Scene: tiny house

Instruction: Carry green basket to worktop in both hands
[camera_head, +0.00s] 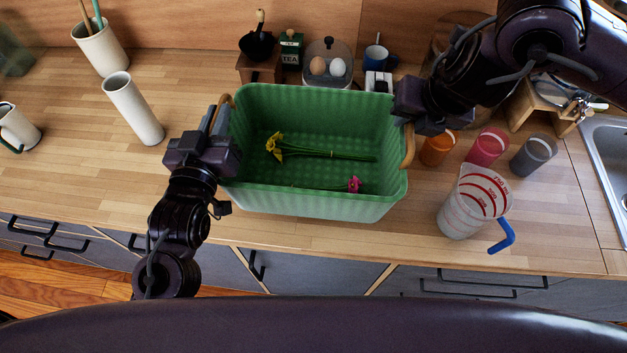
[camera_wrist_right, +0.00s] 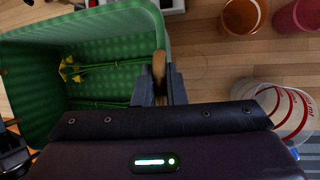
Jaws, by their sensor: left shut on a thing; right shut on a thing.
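The green basket (camera_head: 310,200) is over the wooden worktop (camera_head: 300,237), near its front edge; I cannot tell whether its base touches the wood. Yellow flowers (camera_head: 275,146) and a pink flower (camera_head: 354,185) with green stems lie inside. My left gripper (camera_head: 222,125) is shut on the basket's left wooden handle (camera_head: 225,101). My right gripper (camera_head: 408,122) is shut on the right handle (camera_head: 408,146). In the right wrist view the jaws (camera_wrist_right: 159,85) close around that handle (camera_wrist_right: 158,66), and the basket wall (camera_wrist_right: 147,20) is beside them.
An orange cup (camera_head: 437,149), a pink cup (camera_head: 487,147), a grey cup (camera_head: 533,155) and a measuring jug (camera_head: 472,205) stand close right of the basket. An egg holder (camera_head: 327,67) and a tea tin (camera_head: 291,48) stand behind. A white cylinder (camera_head: 133,107) stands left. The sink (camera_head: 606,140) is far right.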

